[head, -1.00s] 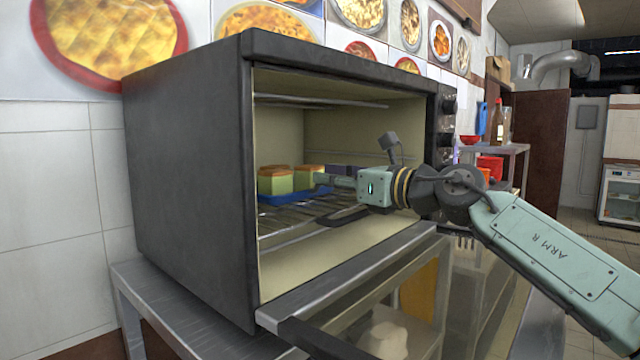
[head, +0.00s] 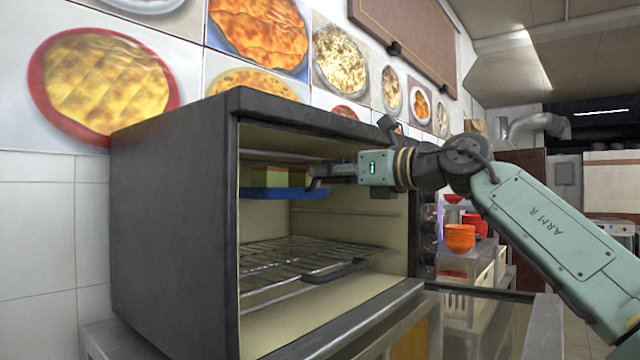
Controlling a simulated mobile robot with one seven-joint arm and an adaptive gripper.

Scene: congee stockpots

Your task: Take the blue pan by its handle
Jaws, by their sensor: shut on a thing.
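The blue pan (head: 262,193) is inside the open oven, high above the wire rack and close under the oven's top. Blocks of food (head: 275,177), yellow-green with orange-brown tops, sit in it. My gripper (head: 318,178) reaches in through the oven's front opening from the right and is shut at the pan's right end. The pan's handle is small and mostly hidden by the fingers, so the exact grip on it cannot be made out. The pan looks about level.
The dark oven (head: 170,235) stands on a metal table against a tiled wall. Its wire rack (head: 300,258) is bare, with a dark handle (head: 336,271) at its front. The oven's top and side frame surround the pan closely. Orange bowls (head: 460,237) stand at the right.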

